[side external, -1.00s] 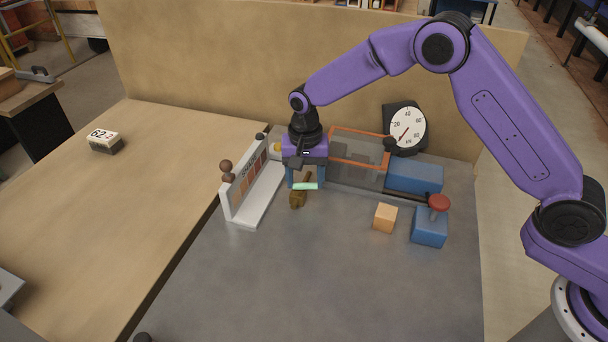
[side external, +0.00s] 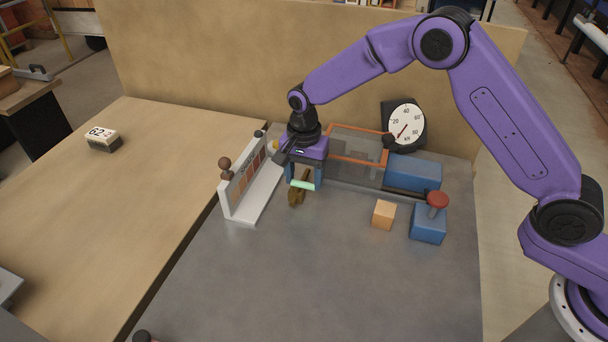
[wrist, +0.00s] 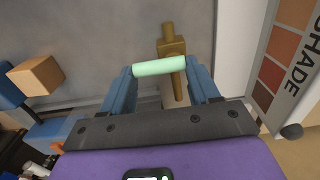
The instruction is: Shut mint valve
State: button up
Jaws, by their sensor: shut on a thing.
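The mint valve handle (side external: 302,185) is a short pale green bar over a brass valve body (side external: 296,197) on the grey worktop. In the wrist view the mint handle (wrist: 158,67) lies crosswise over the brass pipe (wrist: 170,46), at a slight slant. My gripper (side external: 303,182) points down at the valve, with its blue fingers shut on the handle. In the wrist view one finger of my gripper (wrist: 160,72) is at each end of the bar. The handle partly hides the brass body.
A white shade-card stand (side external: 252,190) is close on the left. A clear orange-framed box (side external: 356,152) and a dial gauge (side external: 405,127) stand behind. An orange cube (side external: 384,214) and a blue block with a red knob (side external: 429,223) are right.

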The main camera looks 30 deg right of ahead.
aim_at(306, 183)
jog(key=shift+r, duration=0.1)
jog(key=o, duration=1.1)
jog(key=shift+c, duration=0.2)
notch_tip(306, 183, up, 17)
jog(key=shift+r, duration=0.15)
jog(key=shift+s, duration=0.1)
jog(key=s+d+f+n, duration=0.1)
jog(key=s+d+n, duration=0.6)
jog(key=s, duration=0.5)
jog(key=s+d+f+n, duration=0.1)
jog(key=s+d+n, duration=0.6)
jog(key=s, duration=0.5)
jog(key=s+d+f+n, duration=0.2)
jog(key=s+d+n, duration=0.5)
jog(key=s, duration=0.5)
jog(key=shift+n, duration=0.4)
